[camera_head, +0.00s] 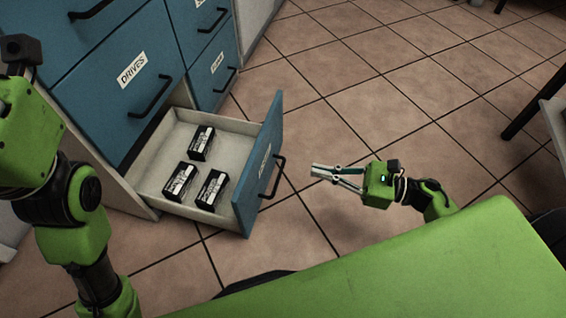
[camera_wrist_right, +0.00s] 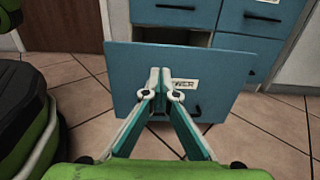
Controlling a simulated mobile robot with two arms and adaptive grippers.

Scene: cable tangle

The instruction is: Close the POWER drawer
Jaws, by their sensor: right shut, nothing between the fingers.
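The open drawer (camera_head: 272,150) sticks out from the bottom of the blue cabinet, with a blue front, a dark handle (camera_head: 278,176) and a white label too small to read in the head view. Several black boxes (camera_head: 201,143) lie inside it. In the wrist view the drawer front (camera_wrist_right: 125,65) fills the middle, its label (camera_wrist_right: 184,84) partly behind my fingers. My right gripper (camera_head: 313,171) is shut and empty, pointing at the drawer front with a gap right of the handle in the head view. It also shows in the wrist view (camera_wrist_right: 160,72). My left gripper is not visible.
The DRIVES drawer (camera_head: 130,85) and other blue drawers (camera_head: 213,68) above are shut. Tiled floor (camera_head: 370,90) around my right arm is clear. Dark furniture legs (camera_head: 530,105) stand at the right edge. My green body fills the bottom.

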